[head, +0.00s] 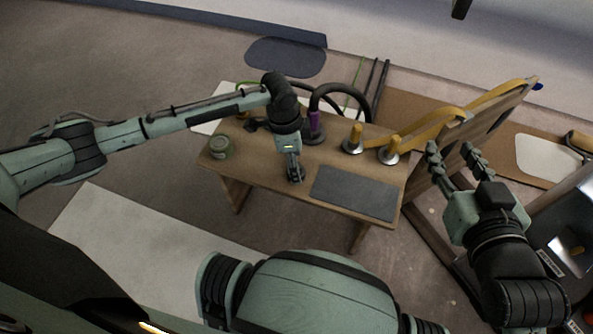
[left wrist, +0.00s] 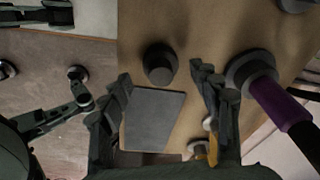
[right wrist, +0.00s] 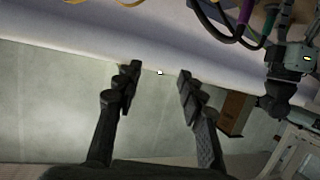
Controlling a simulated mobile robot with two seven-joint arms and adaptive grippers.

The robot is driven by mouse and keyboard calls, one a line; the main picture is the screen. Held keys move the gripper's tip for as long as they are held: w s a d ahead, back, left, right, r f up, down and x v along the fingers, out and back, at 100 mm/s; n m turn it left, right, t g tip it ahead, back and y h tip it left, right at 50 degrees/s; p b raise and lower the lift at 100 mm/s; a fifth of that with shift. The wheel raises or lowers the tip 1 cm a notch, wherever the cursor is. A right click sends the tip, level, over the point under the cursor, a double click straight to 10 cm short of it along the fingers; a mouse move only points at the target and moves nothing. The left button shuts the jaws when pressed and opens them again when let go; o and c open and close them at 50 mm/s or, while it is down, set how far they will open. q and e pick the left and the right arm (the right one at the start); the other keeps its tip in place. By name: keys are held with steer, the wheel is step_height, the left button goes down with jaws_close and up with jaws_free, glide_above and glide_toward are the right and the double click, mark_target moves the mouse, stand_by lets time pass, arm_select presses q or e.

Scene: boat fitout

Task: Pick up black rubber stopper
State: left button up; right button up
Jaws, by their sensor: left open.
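The black rubber stopper (left wrist: 160,64) stands upright on the wooden table, a dark round plug near the grey mat (left wrist: 155,118) in the left wrist view. My left gripper (left wrist: 162,88) is open and empty, with its fingers apart on either side of the line to the stopper. In the head view my left gripper (head: 295,175) points down over the table beside the mat (head: 354,192), and I cannot make out the stopper beneath it. My right gripper (head: 455,158) is open and empty, right of the table; its fingers are apart in the right wrist view (right wrist: 158,82).
A purple-sleeved tool (head: 314,122) on a round base stands behind my left gripper. Two yellow-handled round pieces (head: 352,146) stand to its right. A green can (head: 219,147) is at the table's left end.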

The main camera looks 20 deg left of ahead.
arm_select(q)
steer(key=shift+w+d+f, duration=0.1)
steer(key=shift+f, duration=1)
arm_select(e)
steer(key=r, duration=0.1)
steer(key=a, duration=0.1)
steer(key=r+t, duration=0.1)
steer(key=shift+w+a+r+y, duration=0.25)
steer(key=shift+w+r+y, duration=0.05)
steer(key=shift+y, duration=0.1)
arm_select(q)
steer(key=shift+c, duration=0.4)
steer(key=c, duration=1.2)
steer(key=shift+o, duration=0.2)
steer(key=shift+r, duration=0.1)
